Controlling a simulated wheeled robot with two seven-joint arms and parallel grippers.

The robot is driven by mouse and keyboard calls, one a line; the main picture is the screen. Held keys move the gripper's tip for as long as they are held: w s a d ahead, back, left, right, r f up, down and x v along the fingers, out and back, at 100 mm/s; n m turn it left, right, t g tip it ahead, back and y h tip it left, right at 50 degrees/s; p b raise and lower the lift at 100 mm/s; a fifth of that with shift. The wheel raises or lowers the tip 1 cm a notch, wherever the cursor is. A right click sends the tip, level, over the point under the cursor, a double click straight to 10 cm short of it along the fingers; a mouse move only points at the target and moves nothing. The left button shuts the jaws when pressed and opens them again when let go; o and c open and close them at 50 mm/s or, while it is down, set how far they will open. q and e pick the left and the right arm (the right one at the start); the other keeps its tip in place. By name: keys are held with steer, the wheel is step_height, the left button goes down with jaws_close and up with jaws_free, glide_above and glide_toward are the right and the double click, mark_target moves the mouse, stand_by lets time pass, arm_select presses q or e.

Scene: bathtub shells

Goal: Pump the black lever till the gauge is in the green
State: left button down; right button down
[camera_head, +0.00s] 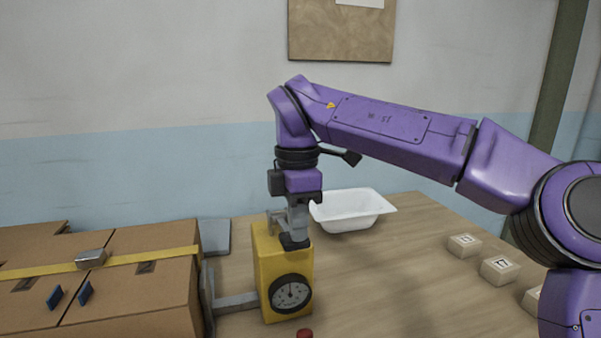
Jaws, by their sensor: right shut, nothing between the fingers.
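A yellow pump box (265,272) stands on the table, with a round black-rimmed gauge (290,294) on its front. The gauge's needle points roughly upward; I cannot make out a green zone at this size. My right gripper (294,240) points straight down at the top of the box, shut with nothing between its fingers. A dark piece shows at its tips, but I cannot tell whether this is the black lever or the fingertips. My left gripper is out of view.
Cardboard boxes (130,300) with yellow tape stand at the left, a grey metal bracket (235,302) beside them. A white tub (350,211) lies behind the pump. Small numbered blocks (500,268) sit at the right. A red knob (304,334) shows at the bottom edge.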

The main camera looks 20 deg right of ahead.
step_height(320, 180, up, 8)
steer(key=s+p, duration=0.1)
steer(key=shift+s+r, duration=0.25)
steer(key=shift+s, duration=0.1)
stand_by(2.3)
